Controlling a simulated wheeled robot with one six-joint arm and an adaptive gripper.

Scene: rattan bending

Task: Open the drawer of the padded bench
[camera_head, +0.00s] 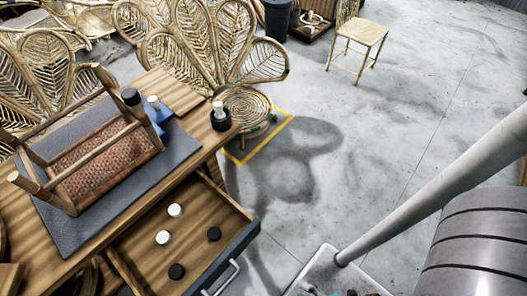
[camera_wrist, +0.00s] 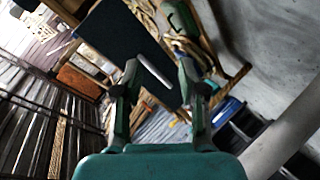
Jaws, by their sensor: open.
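The padded bench (camera_head: 190,165) has a wooden top with a dark grey pad (camera_head: 70,235) on it. Its drawer (camera_head: 150,270) is pulled out, with white and black round pieces inside. The drawer has a dark front (camera_head: 245,240) with a pale bar handle (camera_head: 228,278). In the wrist view my gripper (camera_wrist: 157,78) is open, with its green fingers apart. A pale bar (camera_wrist: 155,70), which looks like the handle, shows between the fingertips in front of a dark panel (camera_wrist: 118,40). I cannot tell whether the fingers touch it. The head view does not show my gripper.
A woven stool frame (camera_head: 105,160) lies on the pad beside small black and white pieces. Rattan chairs (camera_head: 215,40) stand behind the bench, and a wooden chair (camera_head: 358,40) farther back. The concrete floor (camera_head: 400,130) right of the bench is largely clear.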

